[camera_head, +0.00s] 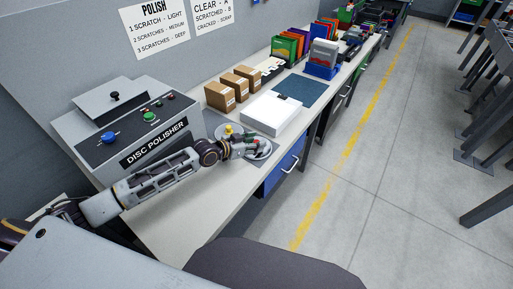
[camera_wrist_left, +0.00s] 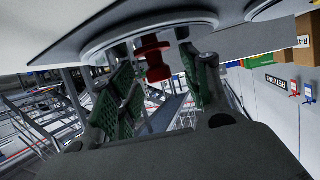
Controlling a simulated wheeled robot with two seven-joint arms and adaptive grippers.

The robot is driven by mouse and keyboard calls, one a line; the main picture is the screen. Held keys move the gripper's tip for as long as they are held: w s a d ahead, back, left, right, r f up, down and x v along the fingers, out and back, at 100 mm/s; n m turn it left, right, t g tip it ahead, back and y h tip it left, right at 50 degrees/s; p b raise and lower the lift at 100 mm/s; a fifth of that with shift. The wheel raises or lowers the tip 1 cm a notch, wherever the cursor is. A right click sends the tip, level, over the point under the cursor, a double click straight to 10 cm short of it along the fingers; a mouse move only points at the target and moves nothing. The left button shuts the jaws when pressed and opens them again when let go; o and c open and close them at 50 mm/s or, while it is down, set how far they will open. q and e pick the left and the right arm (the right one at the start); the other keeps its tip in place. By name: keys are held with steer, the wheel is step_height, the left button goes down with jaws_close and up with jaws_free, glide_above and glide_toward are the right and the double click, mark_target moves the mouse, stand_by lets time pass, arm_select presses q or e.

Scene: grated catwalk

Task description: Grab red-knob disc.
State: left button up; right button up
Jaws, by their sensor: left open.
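The red knob (camera_wrist_left: 154,62) shows in the left wrist view on a pale round disc (camera_wrist_left: 108,36), which appears upside down there. My left gripper (camera_wrist_left: 160,88) is open, with a green-padded finger on either side of the knob. The knob sits between the fingers near the disc face; I cannot tell whether either finger touches it. In the head view my left gripper (camera_head: 256,146) is over a grey disc (camera_head: 266,154) near the bench's front edge and hides most of it. My right gripper is not in view.
A yellow knob (camera_head: 228,129) stands just behind the left wrist. The disc polisher (camera_head: 110,125) is at the left, and a white box (camera_head: 270,113) lies behind the gripper. Small cardboard boxes (camera_head: 220,97) stand by the wall.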

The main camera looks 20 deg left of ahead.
arm_select(q)
jaws_close()
stand_by(0.4)
steer(key=shift+r, duration=0.1)
step_height(320, 180, up, 10)
stand_by(0.7)
stand_by(0.4)
